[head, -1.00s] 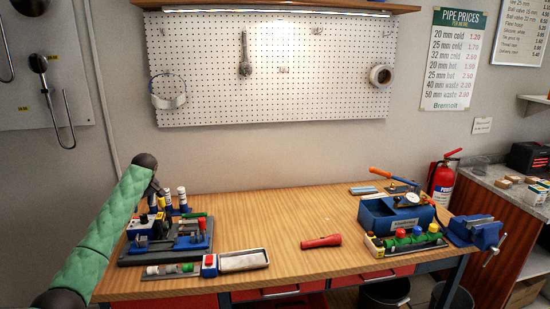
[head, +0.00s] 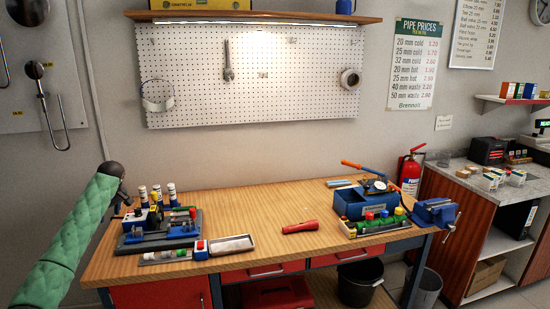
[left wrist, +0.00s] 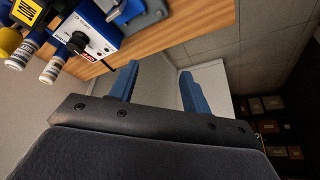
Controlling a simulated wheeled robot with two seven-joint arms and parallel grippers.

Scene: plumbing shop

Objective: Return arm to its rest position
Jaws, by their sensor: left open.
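My left arm, in a green padded sleeve, comes in from the left in the head view. Its dark wrist and left gripper are at the left end of the workbench (head: 255,205), beside the grey and blue tool station (head: 165,241), and the sleeve and wrist hide much of the gripper. In the left wrist view my left gripper (left wrist: 158,72) has its two blue fingers wide apart with nothing between them. A white and blue box (left wrist: 93,38) and white-capped bottles (left wrist: 52,68) are beyond the fingers at upper left. My right gripper is not in view.
A red flashlight (head: 300,227) lies mid-bench. A blue toolbox (head: 365,205), a tray of coloured caps (head: 372,224) and a blue vise (head: 436,212) are at the right. A fire extinguisher (head: 411,175) stands behind. The middle of the bench top is mostly clear.

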